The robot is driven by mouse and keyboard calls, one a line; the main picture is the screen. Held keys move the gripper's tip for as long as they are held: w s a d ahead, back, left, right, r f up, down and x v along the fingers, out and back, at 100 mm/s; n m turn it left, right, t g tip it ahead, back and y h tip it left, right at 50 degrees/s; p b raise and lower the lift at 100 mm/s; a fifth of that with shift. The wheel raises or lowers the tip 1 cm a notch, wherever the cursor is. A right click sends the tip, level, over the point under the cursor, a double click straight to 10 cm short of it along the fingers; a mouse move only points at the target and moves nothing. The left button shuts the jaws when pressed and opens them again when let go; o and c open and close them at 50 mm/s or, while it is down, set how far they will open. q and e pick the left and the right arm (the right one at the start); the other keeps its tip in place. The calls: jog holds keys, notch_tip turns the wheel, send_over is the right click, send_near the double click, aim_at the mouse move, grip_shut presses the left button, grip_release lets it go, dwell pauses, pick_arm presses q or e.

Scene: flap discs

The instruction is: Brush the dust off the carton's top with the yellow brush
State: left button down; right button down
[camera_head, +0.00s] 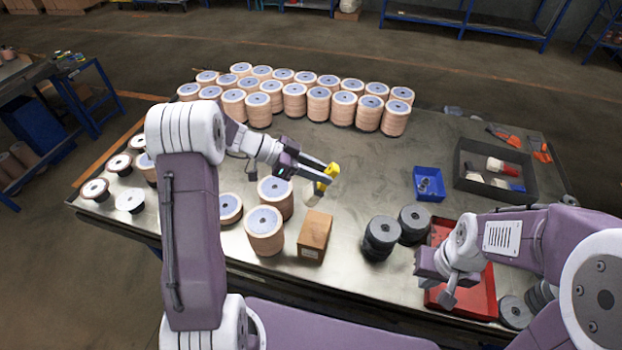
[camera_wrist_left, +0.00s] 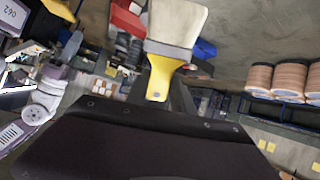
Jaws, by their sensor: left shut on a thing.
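The yellow brush (camera_head: 329,174) is in my left gripper (camera_head: 322,173), which is shut on its handle. Its pale bristles hang below, above the table and just behind the carton. The left wrist view shows the yellow handle (camera_wrist_left: 159,78) and the cream bristles. The brown carton (camera_head: 314,236) stands on the table, nearer to me than the brush and apart from it. I cannot make out dust on its top. My right gripper (camera_head: 440,292) is over the red tray at the right; I cannot tell whether its fingers are open.
Tan disc stacks (camera_head: 264,230) stand close left of the carton. Dark disc stacks (camera_head: 381,237) stand to its right. Many more tan stacks line the table's back. A red tray (camera_head: 477,297), a blue bin (camera_head: 428,184) and a black tray (camera_head: 496,170) are at the right.

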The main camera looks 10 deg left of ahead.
aim_at(320, 185)
pick_arm(q)
jog(key=shift+d+f, duration=0.15)
jog(key=shift+f, duration=0.2)
notch_tip(320, 185, down, 4)
jog(key=shift+b, duration=0.6)
jog(key=shift+f, duration=0.2)
